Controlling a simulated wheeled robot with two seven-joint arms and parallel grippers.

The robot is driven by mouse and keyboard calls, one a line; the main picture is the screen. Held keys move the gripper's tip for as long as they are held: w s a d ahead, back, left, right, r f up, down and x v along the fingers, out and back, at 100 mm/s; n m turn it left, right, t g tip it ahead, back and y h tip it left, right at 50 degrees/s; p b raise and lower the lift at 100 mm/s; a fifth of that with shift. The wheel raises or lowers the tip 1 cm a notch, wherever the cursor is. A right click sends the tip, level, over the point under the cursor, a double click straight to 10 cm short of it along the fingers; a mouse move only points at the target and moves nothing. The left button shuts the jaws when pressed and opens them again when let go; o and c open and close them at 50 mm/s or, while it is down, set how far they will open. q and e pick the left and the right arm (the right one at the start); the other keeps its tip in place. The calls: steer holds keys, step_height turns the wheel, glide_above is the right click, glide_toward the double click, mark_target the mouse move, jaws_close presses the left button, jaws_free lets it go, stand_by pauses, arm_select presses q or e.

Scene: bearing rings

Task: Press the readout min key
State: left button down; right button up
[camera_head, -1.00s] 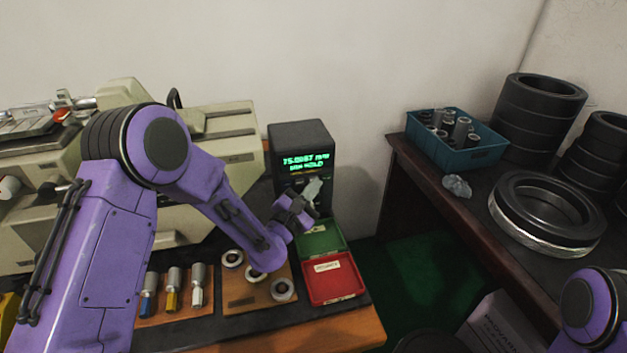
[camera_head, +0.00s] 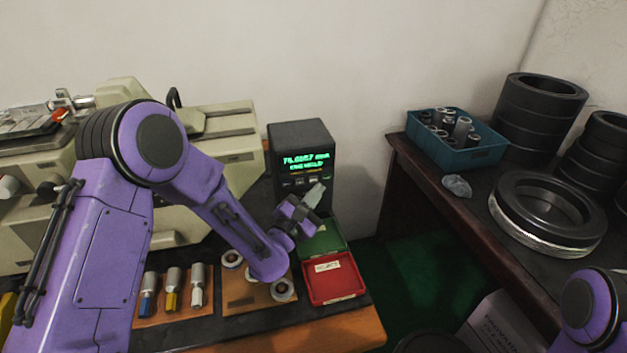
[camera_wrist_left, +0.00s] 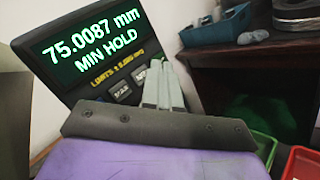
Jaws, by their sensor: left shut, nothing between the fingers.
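The black readout box (camera_head: 300,139) stands on the bench, its green display lit. In the left wrist view the readout (camera_wrist_left: 88,44) reads 75.0087 mm and MIN HOLD. A row of small keys (camera_head: 299,181) lies under the display; two keys (camera_wrist_left: 122,92) show left of my fingers in the wrist view, their lettering too small to read surely. My left gripper (camera_head: 317,190) is shut and empty, its tips in front of the right part of the key row. In the wrist view its fingers (camera_wrist_left: 165,77) hide the keys behind them. Contact cannot be told. My right gripper is out of view.
A green tray (camera_head: 325,229) and a red tray (camera_head: 347,286) sit just below the gripper. Small rings (camera_head: 282,290) and several handled plugs (camera_head: 173,289) lie on the bench. A blue bin (camera_head: 478,157) and large black rings stand on the right table.

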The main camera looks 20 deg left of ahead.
arm_select(q)
steer(key=shift+s+d+b, duration=0.15)
steer(key=shift+s+d, duration=0.45)
steer(key=shift+s, duration=0.3)
steer(key=shift+s+d+b, duration=0.15)
steer(key=shift+s+d, duration=0.45)
steer(key=shift+s, duration=0.3)
